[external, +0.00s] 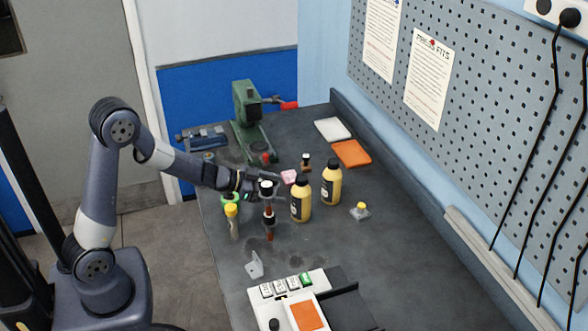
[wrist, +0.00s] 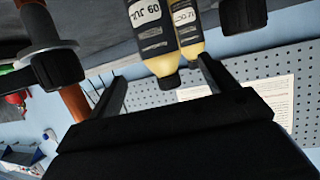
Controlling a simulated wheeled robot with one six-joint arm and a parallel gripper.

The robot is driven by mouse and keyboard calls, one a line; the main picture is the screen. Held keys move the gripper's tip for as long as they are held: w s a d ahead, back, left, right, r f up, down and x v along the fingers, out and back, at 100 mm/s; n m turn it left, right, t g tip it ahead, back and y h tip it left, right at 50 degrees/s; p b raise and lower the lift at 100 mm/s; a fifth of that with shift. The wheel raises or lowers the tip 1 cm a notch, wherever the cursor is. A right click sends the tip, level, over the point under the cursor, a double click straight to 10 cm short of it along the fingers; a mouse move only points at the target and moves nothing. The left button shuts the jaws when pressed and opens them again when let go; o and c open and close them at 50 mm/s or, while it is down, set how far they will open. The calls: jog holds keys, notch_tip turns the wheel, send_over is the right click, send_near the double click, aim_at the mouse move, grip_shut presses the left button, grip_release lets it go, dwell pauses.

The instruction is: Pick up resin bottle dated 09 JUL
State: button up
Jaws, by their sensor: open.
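In the wrist view, which is upside down, a pale yellow bottle (wrist: 149,28) with a black cap carries a label reading 09 JUL. It lies ahead, between the lines of my gripper's fingers (wrist: 160,72). A second yellow bottle (wrist: 188,22) stands just beside and behind it, its label partly cut off. In the external view the bottle nearer my gripper (external: 301,201) seems to be the 09 JUL one; labels are unreadable there. The other bottle (external: 331,184) is behind it to the right. My gripper (external: 281,181) is open and empty, left of the bottles near cap height.
A brown, dark-topped item (external: 269,218) and a yellow-capped tube (external: 232,222) stand close to my gripper. A green press (external: 249,122) stands farther back. The bench's right side is mostly clear.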

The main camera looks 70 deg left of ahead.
aim_at(307, 194)
jog(key=x, duration=0.5)
jog(key=shift+w+d+f, duration=0.1)
jog(key=shift+w+f, duration=0.05)
jog(key=shift+w, duration=0.1)
jog(key=shift+f+p+x, duration=0.2)
jog(key=shift+p+x, duration=0.55)
jog(key=shift+x, duration=1.85)
jog(key=c, duration=1.5)
jog(key=shift+r, duration=0.1)
jog(key=shift+c, duration=0.2)
jog(key=shift+r, duration=0.1)
